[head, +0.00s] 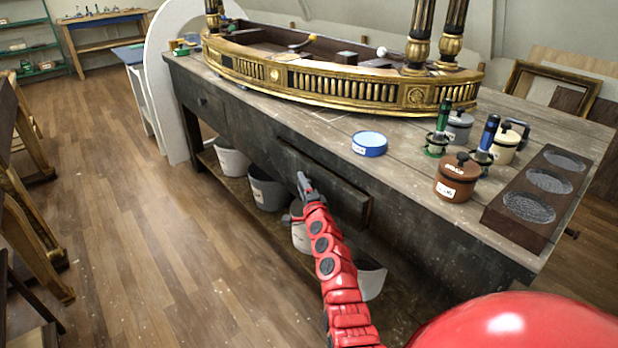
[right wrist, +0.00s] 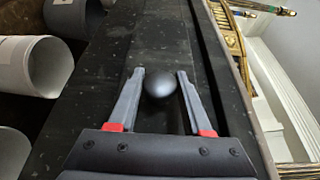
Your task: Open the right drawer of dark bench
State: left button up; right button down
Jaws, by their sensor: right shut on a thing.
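The dark bench (head: 440,240) runs across the head view. Its right drawer (head: 340,189) has a dark front that stands out a little from the bench face. My right gripper (head: 303,180) is at this drawer front, its arm reaching up from below. In the right wrist view, the fingers of my right gripper (right wrist: 160,80) are on both sides of a round dark knob (right wrist: 160,84) and shut on it. The head view does not show the knob clearly behind the fingers. The left drawer (head: 205,101) looks flush. My left gripper is out of view.
A gilt console piece (head: 340,85) stands on the bench top. A blue tin (head: 369,143), a brown pot (head: 457,178) and a dark tray with round wells (head: 515,222) are also there. Buckets (head: 267,190) stand on the low shelf. Wooden floor (head: 150,220) lies open to the left.

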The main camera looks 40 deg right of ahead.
jog(key=s+a+p, duration=0.2)
jog(key=a+p, duration=0.6)
jog(key=a, duration=1.6)
jog(key=shift+a, duration=0.3)
jog(key=shift+f, duration=0.1)
jog(key=shift+c, duration=1.9)
grip_release()
jog(key=v, duration=1.7)
jog(key=shift+s, duration=0.2)
